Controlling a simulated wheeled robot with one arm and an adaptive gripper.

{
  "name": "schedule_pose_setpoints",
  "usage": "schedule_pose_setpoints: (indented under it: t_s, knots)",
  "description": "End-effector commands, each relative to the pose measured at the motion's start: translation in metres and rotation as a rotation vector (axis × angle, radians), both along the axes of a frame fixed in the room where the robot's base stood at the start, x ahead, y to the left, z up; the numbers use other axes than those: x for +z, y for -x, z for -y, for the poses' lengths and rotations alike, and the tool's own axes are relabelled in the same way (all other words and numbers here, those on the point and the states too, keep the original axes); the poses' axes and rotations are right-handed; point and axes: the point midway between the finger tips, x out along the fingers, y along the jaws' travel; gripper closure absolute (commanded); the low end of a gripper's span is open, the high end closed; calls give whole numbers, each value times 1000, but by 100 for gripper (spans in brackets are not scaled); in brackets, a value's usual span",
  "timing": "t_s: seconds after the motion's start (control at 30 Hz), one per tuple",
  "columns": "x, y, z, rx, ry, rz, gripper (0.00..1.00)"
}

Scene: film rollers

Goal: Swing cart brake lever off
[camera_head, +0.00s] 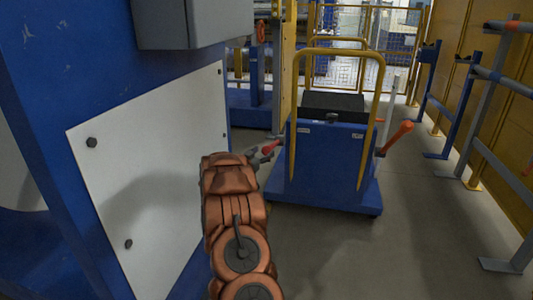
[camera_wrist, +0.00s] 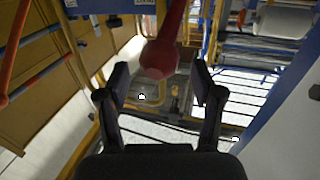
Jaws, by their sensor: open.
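The blue cart (camera_head: 325,160) stands ahead on the floor, with a yellow hoop handle (camera_head: 338,52). A short red lever (camera_head: 270,146) shows at its left side, right by my gripper (camera_head: 262,153). A longer lever with an orange-red grip (camera_head: 398,136) slants up and outward at its right side. In the wrist view the rounded red end of a lever (camera_wrist: 158,58) lies between and just beyond the fingertips of my gripper (camera_wrist: 162,75). The fingers are open and apart, on either side of it. I cannot tell whether either finger touches it.
A blue machine frame with a white panel (camera_head: 160,165) stands close on the left of my arm. A grey box (camera_head: 190,22) hangs above it. Grey and blue rail stands (camera_head: 485,110) line the yellow wall on the right. The floor (camera_head: 420,230) right of the cart is clear.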

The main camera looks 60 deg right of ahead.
Motion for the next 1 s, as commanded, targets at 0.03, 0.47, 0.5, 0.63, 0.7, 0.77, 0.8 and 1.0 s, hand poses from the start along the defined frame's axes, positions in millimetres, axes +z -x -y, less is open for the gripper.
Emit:
schedule_pose_setpoints:
  t_s: [0.03, 0.47, 0.5, 0.63, 0.7, 0.77, 0.8, 1.0]
  knots:
    - [-1, 1, 8, -2, 3, 2, 33]
    - [0, -1, 34, -3, 0, 0, 33]
    - [0, -1, 34, -2, 0, 0, 33]
    - [0, -1, 34, -2, -1, 0, 33]
    - [0, -1, 34, -2, -1, 0, 33]
    - [-1, -1, 34, -2, -1, -1, 39]
    - [0, -1, 34, -2, -1, -1, 43]
    - [-1, -1, 34, -2, -1, -1, 64]
